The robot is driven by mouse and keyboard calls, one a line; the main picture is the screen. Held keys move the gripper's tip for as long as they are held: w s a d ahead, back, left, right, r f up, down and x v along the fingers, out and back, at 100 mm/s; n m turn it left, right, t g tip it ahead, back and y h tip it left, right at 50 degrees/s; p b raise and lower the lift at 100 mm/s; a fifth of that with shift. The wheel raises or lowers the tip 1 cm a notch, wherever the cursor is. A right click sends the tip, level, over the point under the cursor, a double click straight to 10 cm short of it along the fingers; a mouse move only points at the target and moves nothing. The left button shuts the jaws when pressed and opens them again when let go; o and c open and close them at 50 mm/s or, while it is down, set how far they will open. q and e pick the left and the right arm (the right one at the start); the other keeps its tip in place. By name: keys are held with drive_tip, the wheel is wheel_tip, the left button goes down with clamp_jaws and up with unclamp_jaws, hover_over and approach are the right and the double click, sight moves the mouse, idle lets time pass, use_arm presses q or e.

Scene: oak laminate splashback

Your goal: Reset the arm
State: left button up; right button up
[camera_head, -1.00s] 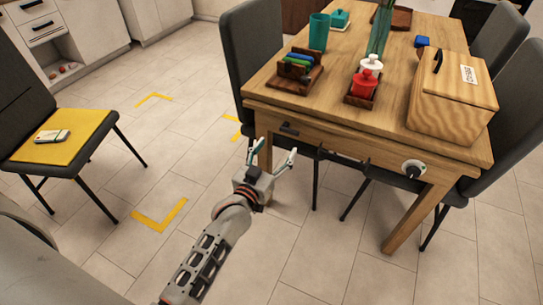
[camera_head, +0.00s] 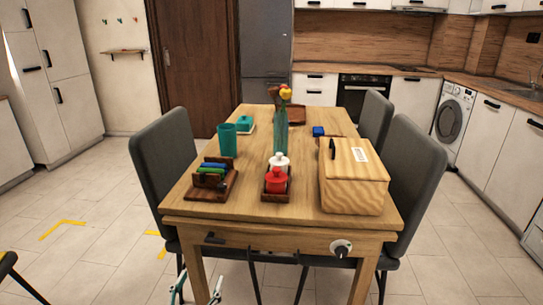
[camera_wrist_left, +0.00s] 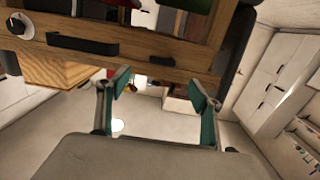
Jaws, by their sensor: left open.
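My left gripper (camera_head: 198,287) shows only by its teal-and-grey fingertips at the bottom edge of the head view, in front of the table's left front leg. In the left wrist view its two teal-padded fingers (camera_wrist_left: 161,92) are spread wide, with nothing between them. It is open and empty. The wooden table's (camera_head: 280,226) front edge and its dark drawer handle (camera_wrist_left: 82,44) lie just beyond the fingers in that view. The rest of my left arm is out of the head view. My right gripper is in neither view.
On the table stand a wooden bread box (camera_head: 352,190), a teal cup (camera_head: 228,140), a red jar (camera_head: 276,181), a white jar (camera_head: 279,162) and a glass vase (camera_head: 281,130). Grey chairs (camera_head: 165,160) flank the table. Floor at the left (camera_head: 90,235) is clear.

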use_arm(q)
drive_tip(key=s+d+f+m+g+p, duration=0.1)
drive_tip(key=s+f+g+p, duration=0.1)
drive_tip(key=s, duration=0.7)
drive_tip(key=s+d+f+m+g+h+p, duration=0.1)
drive_tip(key=s+p, duration=0.3)
drive_tip(key=s, duration=0.6)
drive_tip(key=s+d+f+m+g+p, duration=0.1)
drive_tip(key=s+f+g+p, duration=0.2)
drive_tip(key=s, duration=0.7)
drive_tip(key=shift+f+m+g+h, duration=0.2)
drive_tip(key=shift+m+g+h, duration=0.1)
drive_tip(key=shift+m+g, duration=0.15)
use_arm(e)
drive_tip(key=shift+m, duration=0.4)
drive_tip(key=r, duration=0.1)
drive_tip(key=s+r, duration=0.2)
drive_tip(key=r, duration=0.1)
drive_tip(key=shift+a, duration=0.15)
